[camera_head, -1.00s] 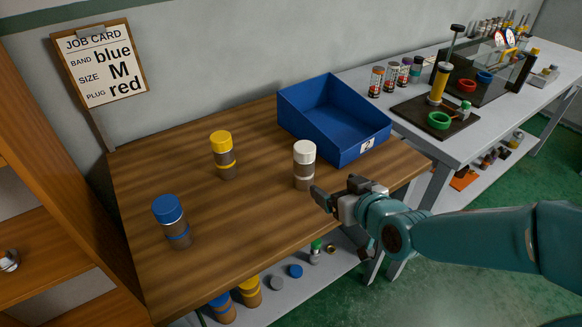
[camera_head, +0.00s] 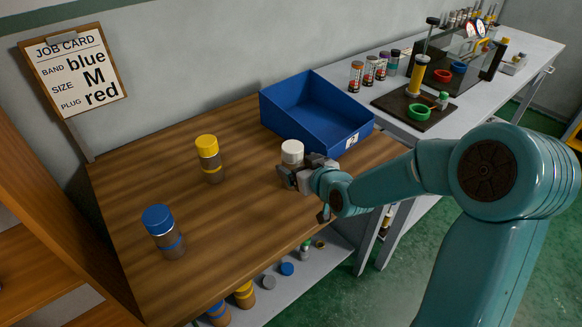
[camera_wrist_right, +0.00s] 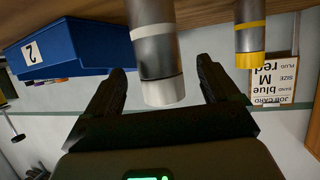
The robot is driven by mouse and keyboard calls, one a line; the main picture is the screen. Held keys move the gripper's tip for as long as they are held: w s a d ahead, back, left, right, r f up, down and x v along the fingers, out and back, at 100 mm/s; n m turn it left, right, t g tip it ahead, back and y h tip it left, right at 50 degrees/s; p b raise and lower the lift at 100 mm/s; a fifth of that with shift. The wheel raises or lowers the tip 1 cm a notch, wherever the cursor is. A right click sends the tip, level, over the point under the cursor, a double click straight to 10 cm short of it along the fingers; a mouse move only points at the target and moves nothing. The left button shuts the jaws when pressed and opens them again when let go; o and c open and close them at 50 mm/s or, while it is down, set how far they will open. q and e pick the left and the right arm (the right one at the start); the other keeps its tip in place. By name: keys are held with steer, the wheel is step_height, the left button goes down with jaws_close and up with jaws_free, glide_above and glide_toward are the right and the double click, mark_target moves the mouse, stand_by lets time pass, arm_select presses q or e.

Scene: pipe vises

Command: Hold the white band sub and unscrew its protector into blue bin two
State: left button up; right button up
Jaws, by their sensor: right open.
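The white band sub (camera_head: 292,152) stands on the wooden table with its white protector on top; my right gripper hides its lower part in the head view. My right gripper (camera_head: 294,176) is open around it. In the right wrist view, the sub (camera_wrist_right: 155,50) stands between the two open fingers (camera_wrist_right: 160,92), with a visible gap to each. Blue bin two (camera_head: 322,121) stands empty behind the sub at the table's back right; its label "2" shows in the wrist view (camera_wrist_right: 42,42). My left gripper is not in view.
A yellow-capped sub (camera_head: 208,158) and a blue-capped sub (camera_head: 163,232) stand to the left on the table. A job card (camera_head: 75,72) hangs on the wall. A grey bench (camera_head: 480,105) with a vise stand is at the right. The front of the table is clear.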

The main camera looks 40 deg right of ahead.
steer(key=p+x, duration=0.1)
steer(key=x, duration=0.2)
steer(key=shift+w+d+f, duration=0.2)
steer(key=shift+w, duration=0.05)
steer(key=shift+w+f, duration=0.2)
steer(key=shift+w, duration=0.2)
steer(key=shift+s+r, duration=0.1)
steer(key=shift+s, duration=0.05)
steer(key=shift+c, duration=1.3)
steer(key=c, duration=1.3)
steer(key=shift+o, duration=0.2)
steer(key=shift+r, duration=0.15)
